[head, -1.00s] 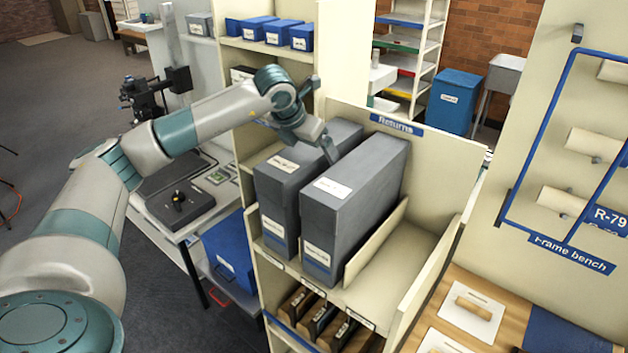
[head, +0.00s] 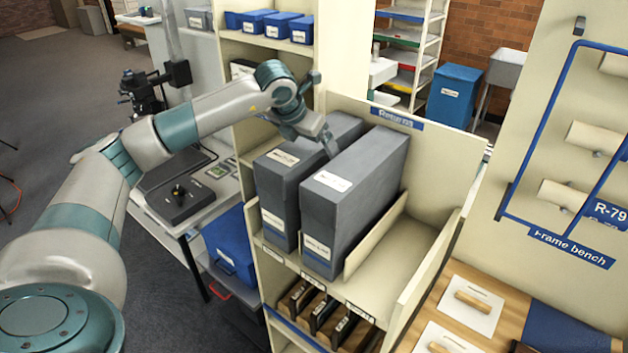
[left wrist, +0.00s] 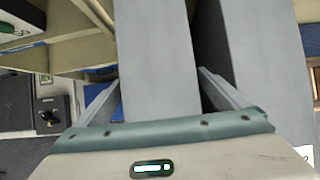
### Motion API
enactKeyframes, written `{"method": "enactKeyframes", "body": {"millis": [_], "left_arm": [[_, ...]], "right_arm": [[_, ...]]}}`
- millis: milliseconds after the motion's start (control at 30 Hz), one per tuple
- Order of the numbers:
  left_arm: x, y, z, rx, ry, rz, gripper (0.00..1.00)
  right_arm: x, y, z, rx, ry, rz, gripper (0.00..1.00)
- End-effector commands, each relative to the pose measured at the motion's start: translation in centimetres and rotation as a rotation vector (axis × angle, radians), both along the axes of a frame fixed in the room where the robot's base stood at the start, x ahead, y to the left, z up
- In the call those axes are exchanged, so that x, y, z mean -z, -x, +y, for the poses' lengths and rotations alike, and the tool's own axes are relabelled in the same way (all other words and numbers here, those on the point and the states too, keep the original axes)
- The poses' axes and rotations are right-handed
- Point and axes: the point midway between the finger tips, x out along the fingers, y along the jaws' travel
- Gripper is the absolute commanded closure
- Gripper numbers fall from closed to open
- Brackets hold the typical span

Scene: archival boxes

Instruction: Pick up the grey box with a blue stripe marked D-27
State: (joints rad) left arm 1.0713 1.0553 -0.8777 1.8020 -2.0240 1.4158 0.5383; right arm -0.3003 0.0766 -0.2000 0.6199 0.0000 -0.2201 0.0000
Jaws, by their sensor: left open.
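Two tall grey boxes stand upright side by side on the Returns shelf: a left box (head: 277,208) and a right box (head: 362,192). Each carries white labels on its top and front, too small to read. My left gripper (left wrist: 158,88) is open, with one finger on each side of a grey box (left wrist: 158,50) in the left wrist view. In the head view, one finger reaches down between the two boxes, and the gripper is over the rear of the left box. Contact cannot be told. My right gripper is not in view.
A low cream divider (head: 376,236) stands right of the right box, with an empty bay (head: 405,262) beyond it. A shelf below holds dark slotted items (head: 322,312). A blue bin (head: 232,244) sits left of the shelf. The frame bench (head: 480,285) is at right.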

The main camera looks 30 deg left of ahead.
Motion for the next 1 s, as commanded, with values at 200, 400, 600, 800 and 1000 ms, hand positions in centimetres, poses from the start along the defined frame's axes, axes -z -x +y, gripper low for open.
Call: {"method": "enactKeyframes", "body": {"millis": [200, 400, 600, 800, 1000], "left_arm": [[0.19, 0.00, -0.02, 0.000, 0.000, 0.000, 0.06], [0.31, 0.00, -0.02, 0.000, 0.000, 0.000, 0.06], [0.36, 0.00, -0.01, 0.000, 0.000, 0.000, 0.06], [0.33, 0.00, -0.01, 0.000, 0.000, 0.000, 0.06], [0.33, 0.00, -0.02, 0.000, 0.000, 0.000, 0.30]], "right_arm": [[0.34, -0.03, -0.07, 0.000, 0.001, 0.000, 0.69], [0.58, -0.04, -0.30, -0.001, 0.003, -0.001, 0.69], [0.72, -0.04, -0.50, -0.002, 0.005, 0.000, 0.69], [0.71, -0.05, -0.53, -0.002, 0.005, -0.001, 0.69], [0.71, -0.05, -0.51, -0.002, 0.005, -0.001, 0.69]]}}
